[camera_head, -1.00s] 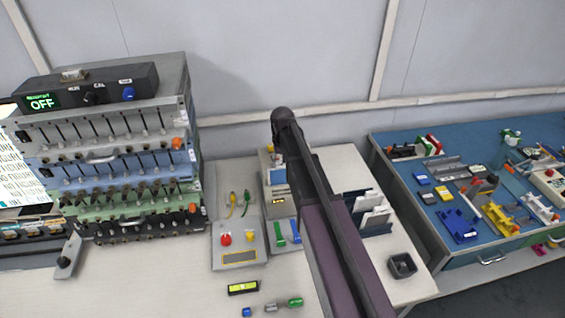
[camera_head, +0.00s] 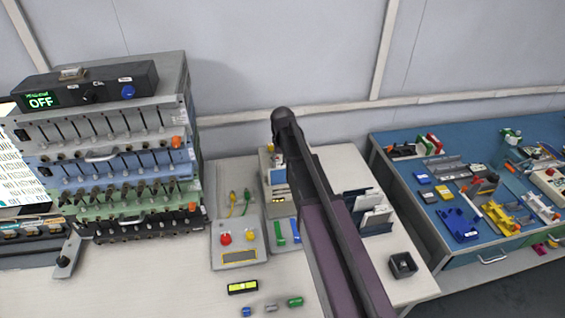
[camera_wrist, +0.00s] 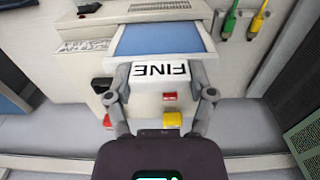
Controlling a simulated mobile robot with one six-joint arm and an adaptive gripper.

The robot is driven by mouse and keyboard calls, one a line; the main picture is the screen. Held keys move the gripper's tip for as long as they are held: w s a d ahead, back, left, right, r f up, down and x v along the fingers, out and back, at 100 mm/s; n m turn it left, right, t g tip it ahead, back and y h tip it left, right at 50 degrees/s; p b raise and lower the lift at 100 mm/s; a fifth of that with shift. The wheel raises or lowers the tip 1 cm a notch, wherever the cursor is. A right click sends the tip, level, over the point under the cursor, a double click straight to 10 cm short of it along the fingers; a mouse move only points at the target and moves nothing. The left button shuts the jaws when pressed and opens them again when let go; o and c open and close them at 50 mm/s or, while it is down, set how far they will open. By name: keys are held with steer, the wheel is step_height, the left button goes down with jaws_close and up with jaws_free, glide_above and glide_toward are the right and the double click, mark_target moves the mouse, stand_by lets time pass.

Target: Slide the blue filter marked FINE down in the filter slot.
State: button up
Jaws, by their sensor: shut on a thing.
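My gripper (camera_wrist: 161,78) is shut on that tab, one finger on each side. The filter stands at the cream machine (camera_wrist: 60,75), which also shows in the head view (camera_head: 281,208), left of my arm. The filter slot itself is not clearly seen, so I cannot tell how deep the filter sits.
A rack of white plates (camera_head: 374,212) is right of my arm. Stacked instruments (camera_head: 105,150) fill the left.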

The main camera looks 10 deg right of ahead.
mark_target(282, 177)
steer(key=shift+f+b, duration=4.1)
steer(key=shift+f, duration=0.1)
steer(key=o, duration=1.2)
steer(key=shift+r, duration=0.2)
step_height(282, 177, up, 16)
steer(key=p, duration=1.6)
steer(key=shift+f, duration=0.15)
steer(key=shift+s, duration=0.1)
